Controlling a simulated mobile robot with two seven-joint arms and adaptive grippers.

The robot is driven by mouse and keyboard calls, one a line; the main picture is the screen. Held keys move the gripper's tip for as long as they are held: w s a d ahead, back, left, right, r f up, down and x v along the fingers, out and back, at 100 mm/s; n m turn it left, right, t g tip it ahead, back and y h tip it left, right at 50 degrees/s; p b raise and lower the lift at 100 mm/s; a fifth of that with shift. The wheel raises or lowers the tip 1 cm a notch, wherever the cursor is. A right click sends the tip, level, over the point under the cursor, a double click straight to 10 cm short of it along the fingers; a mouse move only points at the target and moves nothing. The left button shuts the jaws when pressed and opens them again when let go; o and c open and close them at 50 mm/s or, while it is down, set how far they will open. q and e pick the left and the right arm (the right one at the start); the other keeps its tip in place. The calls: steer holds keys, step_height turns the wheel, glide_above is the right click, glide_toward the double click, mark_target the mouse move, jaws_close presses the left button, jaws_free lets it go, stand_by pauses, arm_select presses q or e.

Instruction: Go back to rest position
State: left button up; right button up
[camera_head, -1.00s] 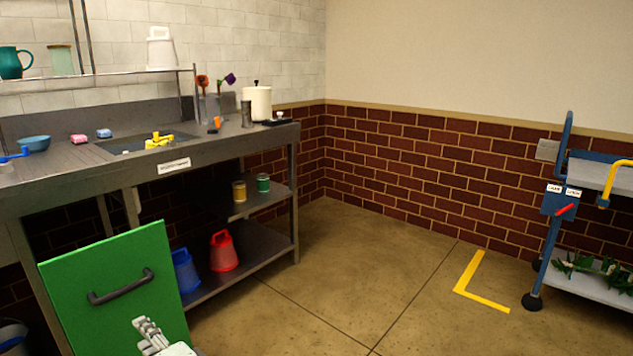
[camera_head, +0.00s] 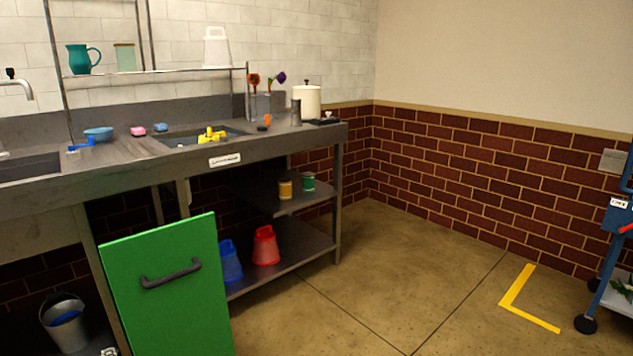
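Only a small grey tip of what looks like my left gripper (camera_head: 109,351) shows at the bottom edge, left of the open green cabinet door (camera_head: 165,315). Too little of it shows to tell whether it is open or shut. Nothing can be seen held in it. My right gripper is not in view.
A grey counter (camera_head: 60,188) with a sink basin and shelves runs along the left wall. A metal bucket (camera_head: 66,325) stands low at left. A blue cart (camera_head: 606,255) is at the right edge. The floor (camera_head: 400,270) between is clear, with a yellow corner mark (camera_head: 515,290).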

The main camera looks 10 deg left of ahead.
arm_select(q)
steer(key=s+d+f+n+g+h, duration=0.2)
steer(key=s+f+h, duration=0.1)
steer(key=s+f, duration=0.4)
steer(key=s+d+f+n+g+h, duration=0.2)
steer(key=s+f+n+g+h, duration=0.1)
steer(key=s+f, duration=0.5)
steer(key=s+d+f+n+h, duration=0.1)
steer(key=d+f+h, duration=0.1)
steer(key=d, duration=0.6)
steer(key=s+d+f+n+h, duration=0.1)
steer(key=d+f+h, duration=0.1)
steer(key=d, duration=0.7)
steer(key=shift+s+d+f+n+g, duration=0.2)
steer(key=shift+f+n+g, duration=0.1)
steer(key=shift+f, duration=0.15)
